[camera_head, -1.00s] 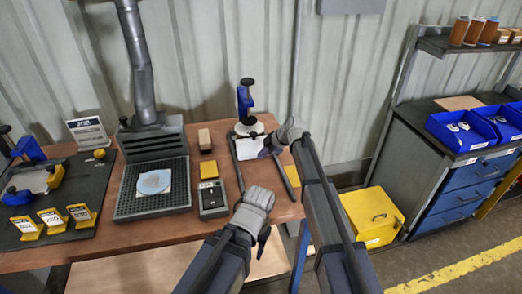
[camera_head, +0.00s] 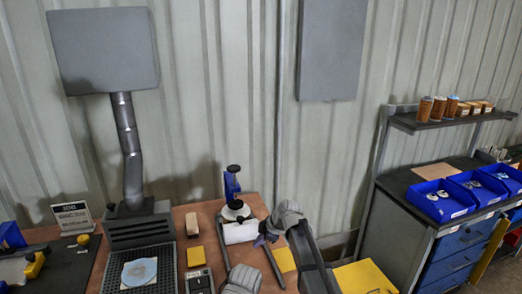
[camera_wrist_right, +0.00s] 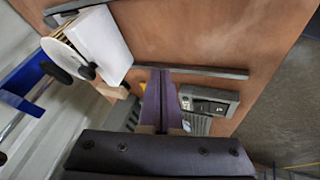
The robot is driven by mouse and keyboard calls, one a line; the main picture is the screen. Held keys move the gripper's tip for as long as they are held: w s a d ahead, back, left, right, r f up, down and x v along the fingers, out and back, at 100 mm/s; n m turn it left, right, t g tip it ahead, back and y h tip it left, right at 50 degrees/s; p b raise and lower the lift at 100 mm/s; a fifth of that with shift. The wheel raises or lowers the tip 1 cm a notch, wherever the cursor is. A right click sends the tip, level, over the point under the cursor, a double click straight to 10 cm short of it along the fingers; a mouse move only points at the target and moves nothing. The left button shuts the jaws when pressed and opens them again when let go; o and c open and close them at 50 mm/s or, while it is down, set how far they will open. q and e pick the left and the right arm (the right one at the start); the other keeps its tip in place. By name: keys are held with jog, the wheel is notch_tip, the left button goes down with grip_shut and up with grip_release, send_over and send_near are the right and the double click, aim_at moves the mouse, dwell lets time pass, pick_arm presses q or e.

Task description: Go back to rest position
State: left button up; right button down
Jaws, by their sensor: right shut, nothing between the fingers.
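My right gripper (camera_head: 262,240) is in front of the blue and black stand, over the workbench (camera_head: 205,216). In the right wrist view its two purple fingers (camera_wrist_right: 160,88) are pressed together with nothing between them. They point over the bench near a dark rail (camera_wrist_right: 210,73). The grey wrist of my left arm (camera_head: 242,281) shows at the bottom edge of the head view; its fingers are out of frame.
A blue and black stand (camera_head: 232,186) with a white block (camera_head: 240,232) is close to my right gripper. A grey device (camera_wrist_right: 208,101) lies near the fingers. A fume extractor (camera_head: 140,228) stands left. Blue bins (camera_head: 441,201) sit on the right cabinet.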

jog(key=s+d+f+m+g+h, duration=0.1)
jog(key=s+m, duration=0.4)
jog(key=s, duration=0.5)
jog(key=s+d+f+m+g+h, duration=0.1)
jog(key=s+d+m+h, duration=0.2)
jog(key=s, duration=0.8)
jog(key=s+d+f+m+g+h, duration=0.1)
jog(key=s+d+m+h, duration=0.1)
jog(key=s+m, duration=0.4)
jog(key=s+d, duration=0.1)
jog(key=s, duration=0.3)
jog(key=shift+s+d+m+g+h, duration=0.2)
jog(key=shift+s+m+g+h, duration=0.1)
jog(key=shift+m+h, duration=0.1)
